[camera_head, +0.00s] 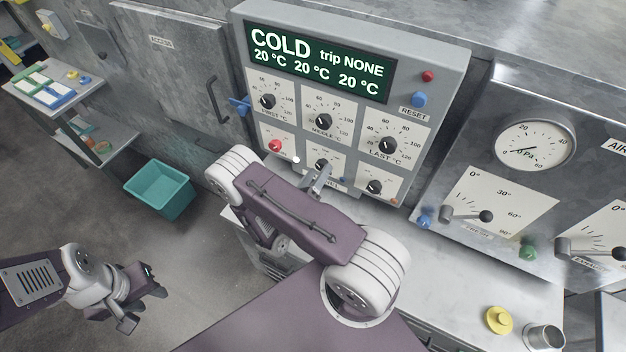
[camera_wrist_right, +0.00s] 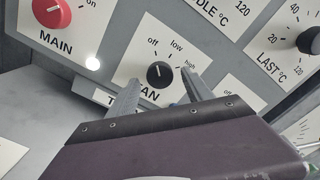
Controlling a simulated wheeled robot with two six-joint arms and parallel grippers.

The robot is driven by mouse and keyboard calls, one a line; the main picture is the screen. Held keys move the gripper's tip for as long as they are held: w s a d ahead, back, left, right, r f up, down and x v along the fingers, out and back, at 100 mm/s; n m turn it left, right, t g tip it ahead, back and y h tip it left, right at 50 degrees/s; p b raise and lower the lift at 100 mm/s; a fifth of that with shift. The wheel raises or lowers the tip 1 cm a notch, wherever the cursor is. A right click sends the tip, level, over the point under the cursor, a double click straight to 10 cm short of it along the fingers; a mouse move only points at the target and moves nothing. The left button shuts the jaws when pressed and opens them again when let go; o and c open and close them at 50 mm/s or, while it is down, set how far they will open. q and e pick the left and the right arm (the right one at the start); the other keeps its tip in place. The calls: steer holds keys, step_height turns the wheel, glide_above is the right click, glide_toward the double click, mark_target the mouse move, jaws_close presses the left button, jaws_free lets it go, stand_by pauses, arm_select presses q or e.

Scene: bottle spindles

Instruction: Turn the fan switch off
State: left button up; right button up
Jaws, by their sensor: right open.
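The fan switch is a small black knob (camera_wrist_right: 160,74) on a white plate marked off, low and high, in the middle of the right wrist view. In the head view the knob (camera_head: 322,165) shows on the panel's lower row, partly hidden by my right gripper. My right gripper (camera_wrist_right: 161,94) is open, its two grey fingers on either side of the knob's lower part. I cannot tell whether they touch it.
The red main knob (camera_wrist_right: 52,12) is left of the fan plate. Temperature dials, including the last dial (camera_head: 387,145), sit close around it. A teal bin (camera_head: 160,187) stands on the floor. A pressure gauge (camera_head: 535,145) is at right.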

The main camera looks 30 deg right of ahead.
steer(key=b+v, duration=0.2)
steer(key=v, duration=0.6)
steer(key=shift+s, duration=0.1)
